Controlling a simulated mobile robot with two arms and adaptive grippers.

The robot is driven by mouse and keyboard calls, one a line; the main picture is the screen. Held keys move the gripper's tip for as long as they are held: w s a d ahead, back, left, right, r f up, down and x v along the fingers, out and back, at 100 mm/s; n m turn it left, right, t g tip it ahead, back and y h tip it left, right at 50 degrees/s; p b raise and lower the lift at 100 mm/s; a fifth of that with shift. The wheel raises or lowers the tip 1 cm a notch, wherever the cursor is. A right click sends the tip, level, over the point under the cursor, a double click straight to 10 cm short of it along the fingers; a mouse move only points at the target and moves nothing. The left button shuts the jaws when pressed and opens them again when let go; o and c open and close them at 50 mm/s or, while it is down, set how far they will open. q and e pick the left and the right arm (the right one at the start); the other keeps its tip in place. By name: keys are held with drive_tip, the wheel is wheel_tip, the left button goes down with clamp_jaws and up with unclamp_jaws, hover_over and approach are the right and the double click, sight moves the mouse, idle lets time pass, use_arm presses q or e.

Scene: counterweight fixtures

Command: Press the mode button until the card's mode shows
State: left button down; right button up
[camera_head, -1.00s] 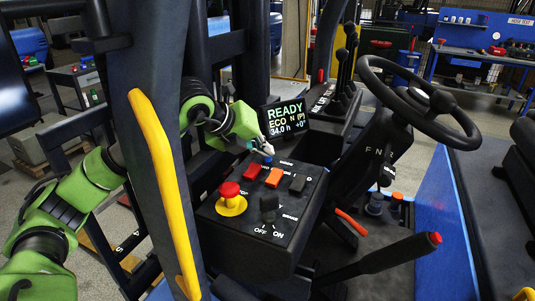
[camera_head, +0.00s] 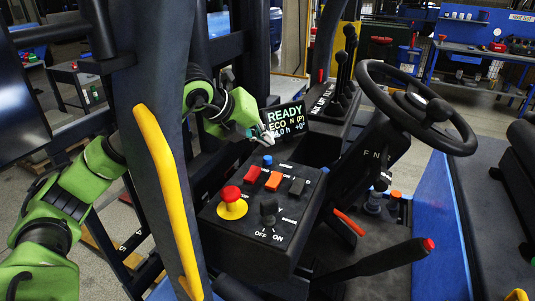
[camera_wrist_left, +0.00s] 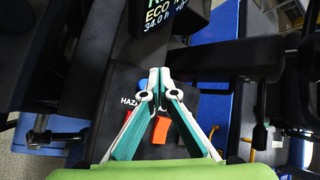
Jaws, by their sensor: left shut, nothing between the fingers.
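The small display (camera_head: 284,122) reads READY, ECO, N (P) and +0°; my left fingers cover part of its hours line. In the left wrist view the display (camera_wrist_left: 163,15) shows ECO and 34.0 h, cut off by the top edge. A round blue button (camera_head: 267,160) stands at the far edge of the black control box (camera_head: 240,250); I cannot read its label. My left gripper (camera_head: 266,134) is shut and empty, above the blue button and apart from it. In the left wrist view its fingertips (camera_wrist_left: 158,74) meet over the panel. No mode card is recognisable.
The box also carries a red mushroom button (camera_head: 231,194), red and orange rocker switches (camera_head: 273,181), a dark rocker (camera_head: 297,186) and a black OFF/ON knob (camera_head: 268,210). A yellow handrail (camera_head: 165,190) on a pillar stands left, the steering wheel (camera_head: 415,105) right.

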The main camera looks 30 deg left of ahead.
sight(265, 159)
use_arm(q)
drive_tip(key=shift+r+p, duration=0.85)
drive_tip(key=shift+r, duration=0.75)
drive_tip(key=shift+f, duration=0.1)
